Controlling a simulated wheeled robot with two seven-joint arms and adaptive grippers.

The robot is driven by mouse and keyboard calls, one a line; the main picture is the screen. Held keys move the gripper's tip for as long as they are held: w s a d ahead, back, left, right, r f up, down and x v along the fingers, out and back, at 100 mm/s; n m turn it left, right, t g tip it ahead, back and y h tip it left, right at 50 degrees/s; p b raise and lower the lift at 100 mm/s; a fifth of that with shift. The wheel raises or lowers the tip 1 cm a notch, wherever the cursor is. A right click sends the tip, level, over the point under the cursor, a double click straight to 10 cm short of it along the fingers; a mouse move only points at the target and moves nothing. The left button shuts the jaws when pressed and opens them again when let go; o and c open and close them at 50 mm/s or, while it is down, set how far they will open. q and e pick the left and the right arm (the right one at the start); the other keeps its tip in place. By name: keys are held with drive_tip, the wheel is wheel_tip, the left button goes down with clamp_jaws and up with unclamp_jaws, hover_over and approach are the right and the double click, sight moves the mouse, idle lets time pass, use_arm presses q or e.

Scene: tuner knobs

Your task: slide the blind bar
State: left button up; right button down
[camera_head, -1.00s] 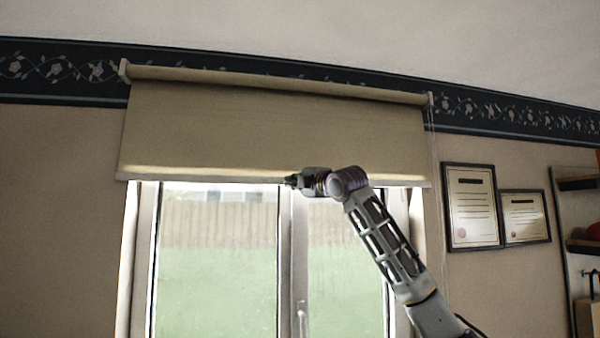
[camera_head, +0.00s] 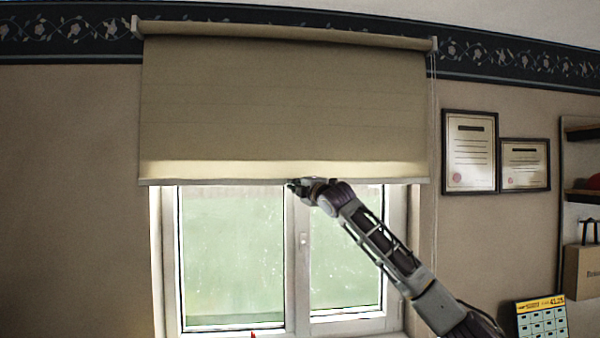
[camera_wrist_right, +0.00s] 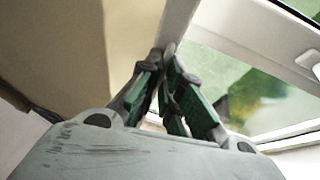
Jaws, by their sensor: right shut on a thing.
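A beige roller blind (camera_head: 280,110) hangs partly down over the window. Its pale bottom bar (camera_head: 220,182) runs along the lower edge, across the top of the panes. My right gripper (camera_head: 292,186) is at the bar, near its middle, and is shut on it. In the right wrist view the bar (camera_wrist_right: 180,22) runs up from the fingertips of my right gripper (camera_wrist_right: 166,55), with the blind cloth (camera_wrist_right: 60,50) to its left. The fingertips hide the pinched part of the bar. My left gripper is in neither view.
The white window frame (camera_head: 297,260) stands behind and below the bar. A cord (camera_head: 434,140) hangs at the blind's right end. Framed certificates (camera_head: 470,150), a shelf (camera_head: 582,196) and a calendar (camera_head: 541,318) are on the right. The wall to the left is bare.

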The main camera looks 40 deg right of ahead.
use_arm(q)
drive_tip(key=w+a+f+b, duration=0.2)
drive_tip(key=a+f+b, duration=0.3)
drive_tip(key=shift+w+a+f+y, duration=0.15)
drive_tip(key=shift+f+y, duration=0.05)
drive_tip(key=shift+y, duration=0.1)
use_arm(e)
wheel_tip(320, 180, down, 15)
drive_tip(key=shift+r, duration=0.1)
drive_tip(key=c, duration=1.7)
unclamp_jaws()
drive_tip(key=shift+o, duration=0.4)
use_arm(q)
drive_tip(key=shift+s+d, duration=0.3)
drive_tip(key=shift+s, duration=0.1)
use_arm(e)
drive_tip(key=shift+s, duration=0.1)
